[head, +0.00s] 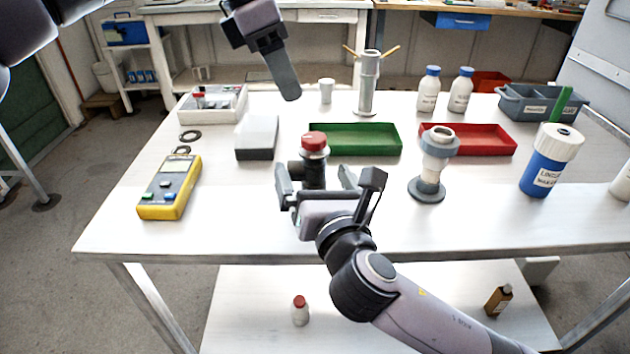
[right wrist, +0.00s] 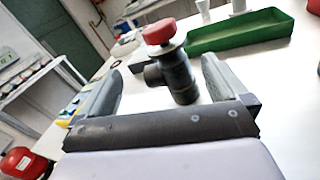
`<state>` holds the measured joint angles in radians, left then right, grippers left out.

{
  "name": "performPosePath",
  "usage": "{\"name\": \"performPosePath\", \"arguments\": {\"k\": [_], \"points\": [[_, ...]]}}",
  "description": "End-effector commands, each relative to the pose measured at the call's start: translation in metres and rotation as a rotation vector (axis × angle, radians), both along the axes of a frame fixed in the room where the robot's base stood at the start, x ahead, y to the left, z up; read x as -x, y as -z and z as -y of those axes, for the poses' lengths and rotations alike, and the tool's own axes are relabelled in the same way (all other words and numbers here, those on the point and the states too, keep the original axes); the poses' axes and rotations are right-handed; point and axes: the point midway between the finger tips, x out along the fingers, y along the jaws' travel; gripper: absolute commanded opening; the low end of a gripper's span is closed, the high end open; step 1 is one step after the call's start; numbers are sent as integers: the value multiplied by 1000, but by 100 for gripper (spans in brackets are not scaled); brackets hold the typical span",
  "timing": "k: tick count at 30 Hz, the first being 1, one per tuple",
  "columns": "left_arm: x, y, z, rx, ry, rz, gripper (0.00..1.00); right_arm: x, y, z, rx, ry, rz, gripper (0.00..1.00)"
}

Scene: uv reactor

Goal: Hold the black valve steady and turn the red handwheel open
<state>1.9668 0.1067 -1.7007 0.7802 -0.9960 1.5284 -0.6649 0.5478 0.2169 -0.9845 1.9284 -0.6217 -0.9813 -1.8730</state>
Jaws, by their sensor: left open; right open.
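The black valve (head: 313,174) stands upright on the white table, with a side port toward the left. The red handwheel (head: 313,141) sits on its top. In the right wrist view the valve body (right wrist: 179,80) and handwheel (right wrist: 160,32) show between and beyond the fingers. My right gripper (head: 315,178) is open, its fingers to either side of the valve, with no clear contact; it also shows in the right wrist view (right wrist: 165,90). My left gripper (head: 287,88) is raised above the table's back part, pointing down, away from the valve; the gap between its fingers is hidden.
A green tray (head: 355,139) lies behind the valve, and a red tray (head: 468,140) farther right. A grey flanged fitting (head: 432,170) stands to the right. A yellow meter (head: 169,187) and a grey-white box (head: 257,137) lie to the left. The front table strip is mostly clear.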

Motion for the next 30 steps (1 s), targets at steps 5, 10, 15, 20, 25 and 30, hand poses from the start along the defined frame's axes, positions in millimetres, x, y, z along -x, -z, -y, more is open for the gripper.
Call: {"name": "performPosePath", "arguments": {"k": [5, 10, 15, 20, 25, 30], "points": [[0, 0, 0, 0, 0, 0, 43, -4, 10, -1, 188, 47, 49, 100], [0, 0, 0, 0, 0, 0, 43, -12, 11, -2, 229, 59, 60, 100], [0, 0, 0, 0, 0, 0, 43, -32, 11, -7, 227, 58, 59, 100], [0, 0, 0, 0, 0, 0, 43, -53, 11, -11, 224, 57, 58, 100], [0, 0, 0, 0, 0, 0, 43, -67, 11, -14, 223, 56, 57, 100], [0, 0, 0, 0, 0, 0, 43, -73, 11, -15, 222, 56, 56, 100]]}}
